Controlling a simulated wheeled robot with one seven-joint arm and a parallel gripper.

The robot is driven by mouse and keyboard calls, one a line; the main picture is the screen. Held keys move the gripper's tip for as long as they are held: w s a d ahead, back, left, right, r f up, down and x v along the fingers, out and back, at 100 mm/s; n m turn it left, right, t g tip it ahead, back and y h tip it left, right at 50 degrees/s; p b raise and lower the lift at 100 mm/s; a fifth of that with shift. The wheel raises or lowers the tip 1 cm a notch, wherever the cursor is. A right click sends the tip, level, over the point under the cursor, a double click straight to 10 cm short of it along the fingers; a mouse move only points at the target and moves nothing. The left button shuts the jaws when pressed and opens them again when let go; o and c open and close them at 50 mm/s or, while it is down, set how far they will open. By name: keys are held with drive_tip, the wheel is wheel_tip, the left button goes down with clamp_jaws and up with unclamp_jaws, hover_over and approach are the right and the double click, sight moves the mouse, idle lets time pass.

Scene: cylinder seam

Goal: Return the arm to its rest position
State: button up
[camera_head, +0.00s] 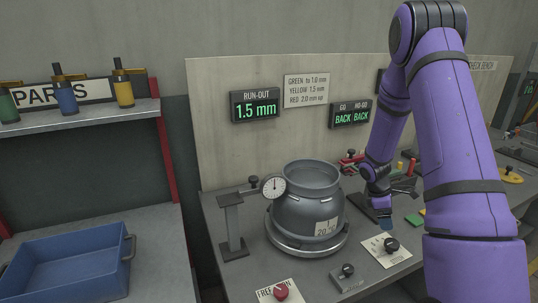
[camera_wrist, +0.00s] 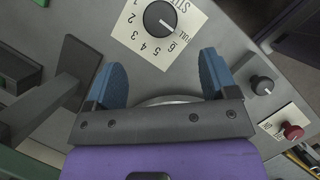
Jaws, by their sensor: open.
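My purple arm reaches down over the right part of the workbench in the head view. My gripper (camera_head: 384,222) points down near the bench top, to the right of the grey cylinder (camera_head: 309,205), and is partly hidden by my arm. In the wrist view, my gripper (camera_wrist: 161,82) shows its two blue fingers spread wide apart with nothing held between them. A black knob on a numbered white plate (camera_wrist: 160,18) lies beyond the fingertips. A curved silver edge (camera_wrist: 168,100) shows between the fingers, mostly hidden by the gripper body.
A dial gauge (camera_head: 273,186) on a stand touches or nearly touches the cylinder. A red knob (camera_head: 281,291) and a small black-knobbed block (camera_head: 348,277) sit at the bench front. A run-out display (camera_head: 256,105) reads 1.5 mm. A blue bin (camera_head: 68,270) stands at left.

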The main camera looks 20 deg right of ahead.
drive_tip(key=s+a+r+m+t, duration=0.1)
drive_tip(key=a+r+m+t, duration=0.15)
drive_tip(key=a+r, duration=0.65)
drive_tip(key=s+a+r+m+t, duration=0.1)
drive_tip(key=s+a+r+m, duration=0.2)
drive_tip(key=r, duration=1.1)
drive_tip(key=s+a+r+m+t+y, duration=0.1)
drive_tip(key=s+a+r+m+t, duration=0.1)
drive_tip(key=s+a+r, duration=0.4)
drive_tip(key=s+a+r+m+t+y, duration=0.2)
drive_tip(key=s+a+r, duration=0.5)
drive_tip(key=s+a, duration=0.2)
drive_tip(key=s, duration=0.2)
drive_tip(key=shift+s+a+t, duration=0.25)
drive_tip(key=shift+s+t, duration=0.05)
drive_tip(key=shift+t, duration=0.05)
drive_tip(key=shift+m, duration=0.25)
idle(1.1)
